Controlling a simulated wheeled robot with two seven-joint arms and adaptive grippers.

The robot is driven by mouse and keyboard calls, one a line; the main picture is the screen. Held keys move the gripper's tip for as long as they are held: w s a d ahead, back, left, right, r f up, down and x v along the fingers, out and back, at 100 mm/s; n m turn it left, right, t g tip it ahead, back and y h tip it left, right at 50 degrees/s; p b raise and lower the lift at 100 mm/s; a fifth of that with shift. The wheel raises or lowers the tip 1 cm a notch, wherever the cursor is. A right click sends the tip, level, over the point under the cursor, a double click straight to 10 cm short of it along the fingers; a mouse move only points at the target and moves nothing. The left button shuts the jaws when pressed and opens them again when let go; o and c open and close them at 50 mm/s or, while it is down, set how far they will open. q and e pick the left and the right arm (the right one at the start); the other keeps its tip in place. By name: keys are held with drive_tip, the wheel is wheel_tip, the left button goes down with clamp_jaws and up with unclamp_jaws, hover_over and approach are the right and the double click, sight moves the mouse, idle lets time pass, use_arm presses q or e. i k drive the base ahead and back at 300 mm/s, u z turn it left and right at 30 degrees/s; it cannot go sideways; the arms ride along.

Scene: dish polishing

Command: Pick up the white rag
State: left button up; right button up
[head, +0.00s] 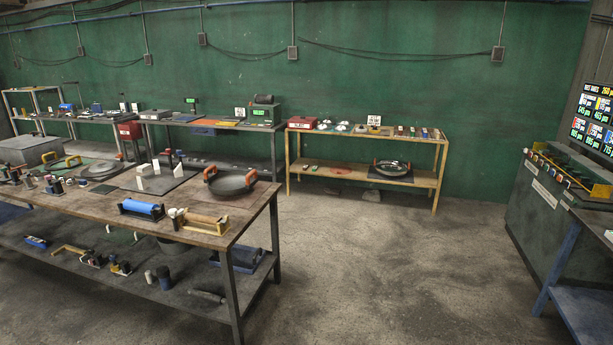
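I cannot surely single out the white rag at this size. Small white items (344,126) lie on top of the yellow-framed table (430,138) against the far wall, too small to identify. White upright pieces (140,183) stand on a dark plate on the near workbench (95,205) at left. Neither of my grippers shows in the head view.
A dark counter (550,215) and a blue table (590,315) stand at right. The concrete floor (380,270) between them is clear.

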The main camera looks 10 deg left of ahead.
sight(144, 167)
drive_tip(key=i, duration=7.15)
drive_tip(key=u, duration=2.2)
drive_tip(key=i, duration=1.75)
drive_tip(key=u, duration=0.55)
drive_tip(key=i, duration=1.05)
drive_tip(key=z, duration=0.05)
